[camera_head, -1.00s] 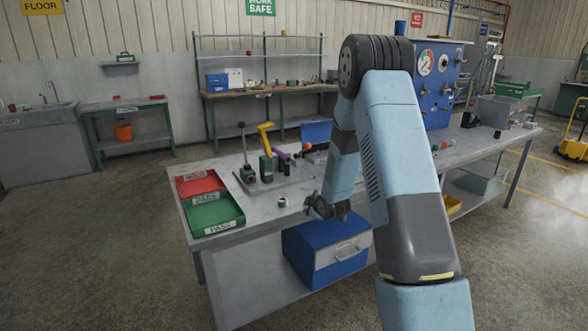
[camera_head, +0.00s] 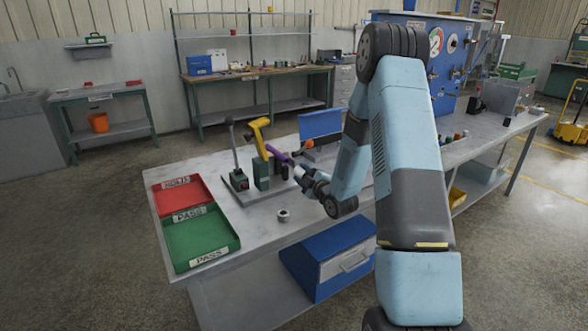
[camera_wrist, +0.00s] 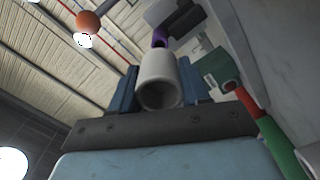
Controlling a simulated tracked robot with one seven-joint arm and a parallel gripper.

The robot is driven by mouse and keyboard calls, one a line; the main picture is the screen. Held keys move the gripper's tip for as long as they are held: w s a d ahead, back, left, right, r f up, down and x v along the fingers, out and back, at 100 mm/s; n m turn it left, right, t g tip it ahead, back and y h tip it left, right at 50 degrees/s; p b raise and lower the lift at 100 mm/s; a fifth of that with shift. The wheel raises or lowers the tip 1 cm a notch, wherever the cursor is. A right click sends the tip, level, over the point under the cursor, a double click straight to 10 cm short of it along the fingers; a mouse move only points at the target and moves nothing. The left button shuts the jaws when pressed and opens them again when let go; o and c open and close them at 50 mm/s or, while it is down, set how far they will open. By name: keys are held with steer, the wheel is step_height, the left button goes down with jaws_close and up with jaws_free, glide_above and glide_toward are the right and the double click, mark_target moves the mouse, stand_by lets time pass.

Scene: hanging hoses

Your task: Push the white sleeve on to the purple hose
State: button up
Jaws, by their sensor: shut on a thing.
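The white sleeve (camera_wrist: 159,78) is between the two blue fingers of my gripper (camera_wrist: 160,88) in the wrist view, its open near end facing the camera. The purple hose (camera_wrist: 160,40) shows right at the sleeve's far end. I cannot tell whether the hose end is inside the sleeve or just touching it. In the head view, my gripper (camera_head: 312,181) is at the lower right end of the purple hose (camera_head: 277,153), with the pale sleeve (camera_head: 299,172) in line with it.
A lever (camera_head: 236,160) stands left of the clamp. A small metal ring (camera_head: 283,215) lies on the bench (camera_head: 330,225). Red (camera_head: 182,196) and green (camera_head: 202,238) trays sit at the left. A blue panel (camera_head: 320,124) and an orange ball (camera_head: 309,144) are behind my gripper.

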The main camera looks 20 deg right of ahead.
steer(key=shift+w, duration=0.25)
steer(key=shift+a+r, duration=0.1)
steer(key=shift+a, duration=0.15)
steer(key=shift+x, duration=2.9)
steer(key=shift+a, duration=0.1)
steer(key=shift+r, duration=0.1)
steer(key=shift+w+a, duration=0.1)
steer(key=shift+w, duration=0.5)
steer(key=shift+w+a+r, duration=0.15)
steer(key=shift+w+r, duration=0.1)
stand_by(0.5)
